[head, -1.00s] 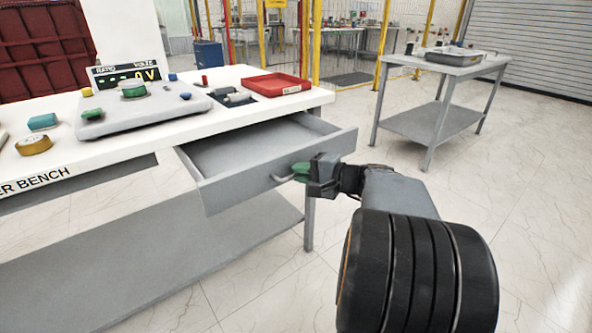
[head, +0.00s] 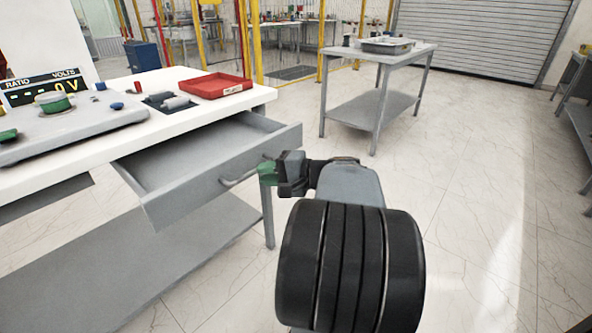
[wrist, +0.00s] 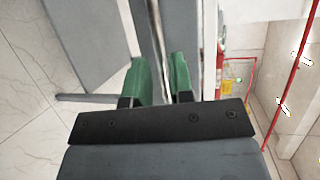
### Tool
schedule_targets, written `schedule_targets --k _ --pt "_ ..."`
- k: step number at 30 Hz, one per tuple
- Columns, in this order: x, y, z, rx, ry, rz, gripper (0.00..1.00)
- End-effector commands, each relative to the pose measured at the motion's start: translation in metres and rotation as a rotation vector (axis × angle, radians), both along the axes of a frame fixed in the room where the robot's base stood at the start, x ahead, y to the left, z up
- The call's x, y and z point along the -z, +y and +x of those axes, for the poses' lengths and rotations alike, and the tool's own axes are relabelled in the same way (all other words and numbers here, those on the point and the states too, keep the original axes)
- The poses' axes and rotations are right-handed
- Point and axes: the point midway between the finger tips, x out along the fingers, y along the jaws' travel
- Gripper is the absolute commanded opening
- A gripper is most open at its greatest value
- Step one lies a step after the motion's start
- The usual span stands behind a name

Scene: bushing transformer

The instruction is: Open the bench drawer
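The bench drawer (head: 205,178) is grey and stands pulled well out from under the white bench top, with its inside showing and looking empty. Its bar handle (head: 232,182) is on the front face. My gripper (head: 267,172), with green fingertips, is at the right part of this handle. The exact contact is partly hidden by the fingers.
The bench top (head: 190,113) carries a ratio meter (head: 75,125), a red tray (head: 215,86) and small parts. A bench leg (head: 267,215) stands below the drawer. A grey side table (head: 385,55) is at the back. The floor (head: 470,200) on the right is clear.

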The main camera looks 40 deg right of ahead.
Motion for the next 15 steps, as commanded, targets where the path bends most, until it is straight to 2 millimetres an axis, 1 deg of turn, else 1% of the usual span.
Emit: schedule_targets --k 1,6,9,15 --pt "-0.005 -0.007 -0.01 0.007 0.001 0.0 0.22" --pt "-0.011 -0.023 -0.039 0.005 0.001 0.002 0.22" --pt "-0.014 -0.031 -0.054 0.003 0.0 0.002 0.22" --pt "-0.017 -0.04 -0.072 0.0 0.0 0.001 0.22"
